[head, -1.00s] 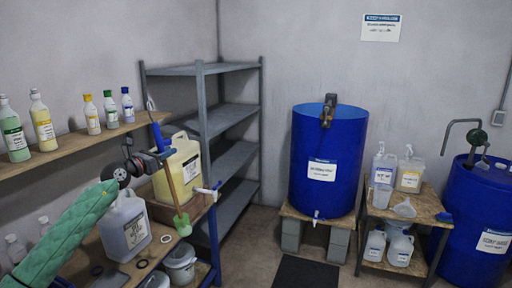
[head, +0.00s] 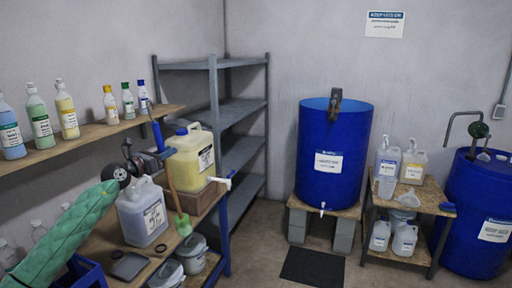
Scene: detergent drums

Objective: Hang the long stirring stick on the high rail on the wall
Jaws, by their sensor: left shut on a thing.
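The long stirring stick (head: 172,186) has a thin hook at the top, a blue upper part, a wooden shaft and a green paddle end. It hangs nearly upright, slightly tilted, with the paddle low. My left gripper (head: 158,157), at the end of the green-sleeved arm, is shut on the stick around the lower end of its blue part. The stick passes in front of the wall shelf and the yellow jug. I cannot make out the high rail in this view. My right gripper is not in view.
A wooden wall shelf (head: 92,130) with several bottles is behind the stick. The workbench below holds a whitish jug (head: 143,212) and a yellow jug (head: 190,160). A grey rack (head: 212,120) stands in the corner. A blue drum (head: 333,155) stands beyond open floor.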

